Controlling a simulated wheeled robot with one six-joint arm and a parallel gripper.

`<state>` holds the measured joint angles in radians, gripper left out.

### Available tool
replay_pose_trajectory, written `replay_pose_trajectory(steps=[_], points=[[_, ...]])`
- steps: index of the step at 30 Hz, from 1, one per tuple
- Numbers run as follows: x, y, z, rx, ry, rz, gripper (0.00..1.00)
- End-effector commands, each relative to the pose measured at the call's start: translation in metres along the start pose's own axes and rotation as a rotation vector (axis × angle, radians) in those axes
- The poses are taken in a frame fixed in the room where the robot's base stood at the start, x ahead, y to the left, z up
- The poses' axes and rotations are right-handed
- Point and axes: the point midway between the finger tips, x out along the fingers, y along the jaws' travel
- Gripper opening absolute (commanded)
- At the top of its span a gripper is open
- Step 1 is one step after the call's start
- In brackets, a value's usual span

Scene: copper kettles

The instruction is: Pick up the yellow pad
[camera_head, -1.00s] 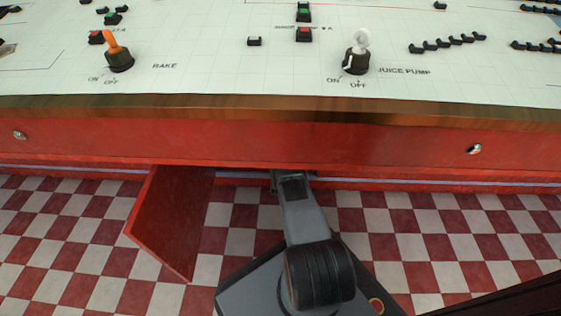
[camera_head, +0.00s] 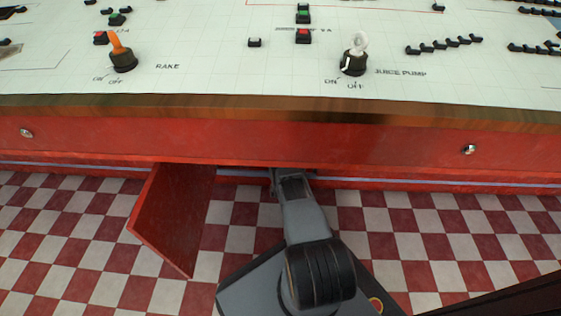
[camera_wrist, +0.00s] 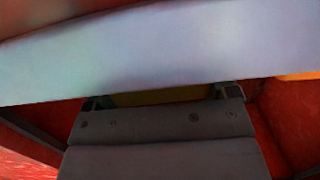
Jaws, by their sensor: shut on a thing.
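In the wrist view, a dull yellow strip, the yellow pad (camera_wrist: 165,95), shows between the two fingers of my gripper (camera_wrist: 165,98). The gripper is shut on it. Most of the pad is hidden behind a wide pale band and my gripper's body. In the head view my arm reaches under the red console front, and my gripper and the pad are hidden there.
The red console front (camera_head: 300,138) stands over my arm. A red door (camera_head: 172,215) hangs open left of my arm. The pale band (camera_wrist: 160,50) crosses close above the gripper. Red walls flank it. Checkered floor (camera_head: 430,235) is clear at right.

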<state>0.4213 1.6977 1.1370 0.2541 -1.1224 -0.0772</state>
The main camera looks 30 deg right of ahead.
Motion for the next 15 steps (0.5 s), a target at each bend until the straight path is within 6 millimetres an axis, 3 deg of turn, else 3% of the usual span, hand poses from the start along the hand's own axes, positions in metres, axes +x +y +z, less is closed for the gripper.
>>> replay_pose_trajectory(steps=[13,14,15], points=[[-0.0086,-0.0074,0.0016,-0.001,0.0,-0.008,0.57],[-0.0086,-0.0077,0.0016,-0.001,0.0,-0.008,0.83],[-0.0086,-0.0078,0.0016,-0.001,0.0,-0.008,0.86]])
